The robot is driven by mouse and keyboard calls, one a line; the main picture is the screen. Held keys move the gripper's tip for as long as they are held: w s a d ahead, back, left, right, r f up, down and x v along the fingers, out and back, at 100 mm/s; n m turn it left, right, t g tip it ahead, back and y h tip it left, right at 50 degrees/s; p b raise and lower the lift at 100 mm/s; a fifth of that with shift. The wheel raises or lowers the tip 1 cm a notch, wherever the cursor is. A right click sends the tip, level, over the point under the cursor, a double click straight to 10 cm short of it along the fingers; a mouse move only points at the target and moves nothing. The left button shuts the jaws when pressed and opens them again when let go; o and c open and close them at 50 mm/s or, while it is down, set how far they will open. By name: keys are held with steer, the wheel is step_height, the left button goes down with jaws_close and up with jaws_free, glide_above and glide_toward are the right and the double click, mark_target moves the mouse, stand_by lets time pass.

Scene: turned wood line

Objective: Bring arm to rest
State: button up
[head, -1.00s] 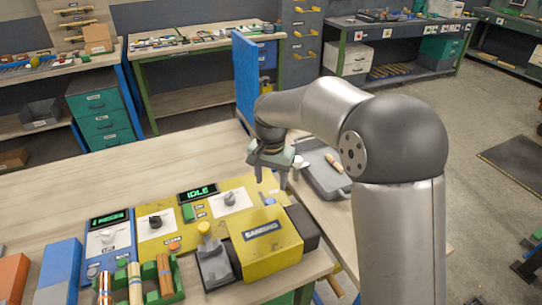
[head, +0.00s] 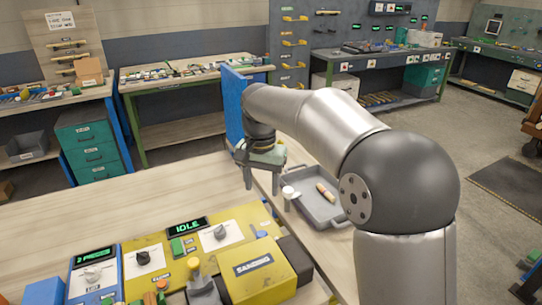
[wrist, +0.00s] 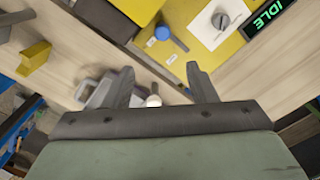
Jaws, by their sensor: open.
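My gripper (head: 262,190) is open and empty, hanging fingers down in the head view. It appears above the bench edge, between the yellow sanding panel and the grey tray. In the wrist view, the two dark fingers of my gripper (wrist: 159,72) stand apart with nothing clasped between them. My arm is bent, its elbow at the right of the head view and its forearm reaching left. The yellow panel (head: 215,258) has a display reading IDLE (head: 187,225), a dial and a box marked SANDING (head: 256,275).
The grey tray (head: 335,212) holds a wooden piece (head: 325,192); a small white-topped cylinder (head: 288,194) is beside it. A blue upright board (head: 233,108) stands behind my gripper. A blue panel (head: 95,275) is at the front left. The wooden bench (head: 90,215) is bare behind the panels.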

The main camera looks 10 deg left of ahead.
steer(key=s+d+f+n, duration=0.1)
steer(key=s+d, duration=1)
steer(key=d, duration=0.4)
steer(key=s+d+f+n, duration=0.1)
steer(key=s+d+f, duration=0.2)
steer(key=s, duration=0.5)
steer(key=s+d+f, duration=0.4)
steer(key=s+d, duration=0.1)
steer(key=s, duration=0.2)
steer(key=shift+s+f+n+t, duration=0.3)
steer(key=shift+s+n, duration=0.05)
steer(key=shift+n, duration=0.05)
